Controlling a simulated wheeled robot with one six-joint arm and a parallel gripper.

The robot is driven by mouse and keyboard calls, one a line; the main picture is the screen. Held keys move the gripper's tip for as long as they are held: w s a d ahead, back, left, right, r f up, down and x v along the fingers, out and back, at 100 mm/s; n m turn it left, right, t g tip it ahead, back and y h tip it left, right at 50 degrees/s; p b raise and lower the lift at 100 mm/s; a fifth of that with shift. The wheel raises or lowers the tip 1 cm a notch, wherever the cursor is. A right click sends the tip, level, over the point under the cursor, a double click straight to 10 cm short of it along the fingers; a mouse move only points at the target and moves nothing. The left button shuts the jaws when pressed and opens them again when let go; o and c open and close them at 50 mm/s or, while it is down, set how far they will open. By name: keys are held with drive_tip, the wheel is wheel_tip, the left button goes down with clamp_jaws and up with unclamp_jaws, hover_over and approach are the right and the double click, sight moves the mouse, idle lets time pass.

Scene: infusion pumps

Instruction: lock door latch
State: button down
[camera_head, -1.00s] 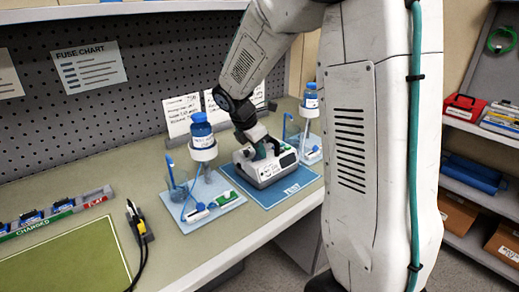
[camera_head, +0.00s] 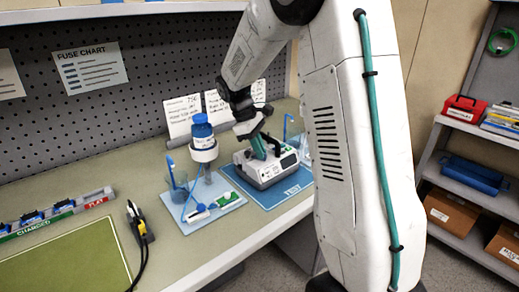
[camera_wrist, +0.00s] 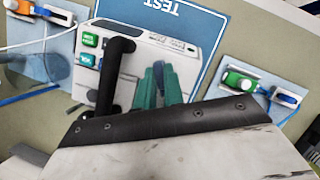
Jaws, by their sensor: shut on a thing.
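The white infusion pump (camera_head: 264,175) stands on the blue TEST mat (camera_head: 297,190). In the wrist view the pump (camera_wrist: 135,58) shows green and blue buttons and a small label strip. My gripper (camera_head: 262,152) reaches down onto the top of the pump. In the wrist view its teal fingers (camera_wrist: 160,84) are close together against the pump, shut on a small part between them. That part looks like the door latch, but the fingers mostly hide it. A black bar (camera_wrist: 113,75) stands left of the fingers.
A stand with a blue-capped bottle (camera_head: 202,140) is left of the pump; another stand is partly behind my arm. A pegboard (camera_head: 150,75) closes the back.

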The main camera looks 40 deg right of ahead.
sight(254, 154)
drive_tip(key=m+y, duration=0.1)
drive_tip(key=m, duration=0.1)
drive_tip(key=m+y, duration=0.1)
drive_tip(key=m, duration=0.2)
drive_tip(key=shift+w+d+g, duration=0.1)
drive_tip(key=shift+d+g, duration=0.1)
drive_tip(key=shift+g, duration=0.1)
drive_tip(key=shift+m, duration=0.4)
drive_tip(key=c, duration=1.5)
unclamp_jaws()
drive_tip(key=shift+v, duration=3.95)
drive_tip(key=shift+d, duration=0.1)
